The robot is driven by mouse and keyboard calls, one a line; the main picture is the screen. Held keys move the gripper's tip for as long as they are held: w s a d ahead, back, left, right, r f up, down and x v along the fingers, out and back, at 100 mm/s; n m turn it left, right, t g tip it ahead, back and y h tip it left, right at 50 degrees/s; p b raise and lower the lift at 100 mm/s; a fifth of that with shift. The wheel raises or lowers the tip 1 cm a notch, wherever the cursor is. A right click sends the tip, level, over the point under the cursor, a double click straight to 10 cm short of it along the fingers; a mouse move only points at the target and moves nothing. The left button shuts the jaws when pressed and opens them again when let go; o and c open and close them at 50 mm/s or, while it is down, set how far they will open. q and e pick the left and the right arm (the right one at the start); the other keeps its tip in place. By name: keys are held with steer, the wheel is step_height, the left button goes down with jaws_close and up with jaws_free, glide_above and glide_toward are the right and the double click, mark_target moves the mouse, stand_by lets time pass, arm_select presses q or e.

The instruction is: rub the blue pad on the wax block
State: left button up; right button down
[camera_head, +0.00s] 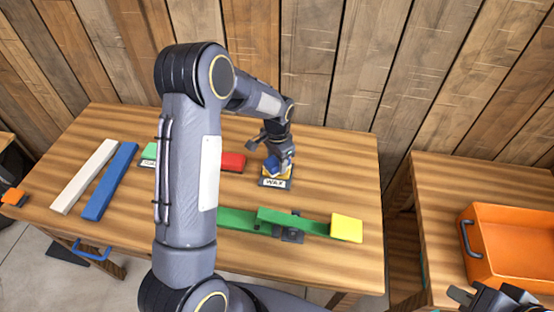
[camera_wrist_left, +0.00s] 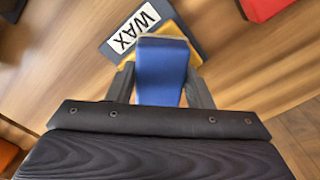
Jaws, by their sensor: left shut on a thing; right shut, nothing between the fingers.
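My left gripper (camera_head: 279,156) is shut on the blue pad (camera_head: 272,164), which also shows between the fingers in the left wrist view (camera_wrist_left: 160,72). The pad is over the yellow wax block (camera_head: 285,174) and hides part of it. I cannot tell whether they touch. The wax block sits on a dark base with a white WAX label (camera_head: 275,184); its yellow edge shows around the pad in the wrist view (camera_wrist_left: 170,28). My right gripper (camera_head: 500,297) is shut and empty at the bottom right, partly cut off by the frame.
A red block (camera_head: 233,162) and a green block (camera_head: 149,151) lie left of the wax. Green bars (camera_head: 290,220) with a yellow end block (camera_head: 347,228) lie in front. White (camera_head: 84,176) and blue (camera_head: 109,181) bars lie left. An orange crate (camera_head: 515,272) stands on the right table.

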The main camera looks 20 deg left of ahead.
arm_select(q)
steer(key=shift+s+f, duration=0.1)
stand_by(0.3)
steer(key=shift+r+p, duration=2.2)
steer(key=shift+r, duration=1.35)
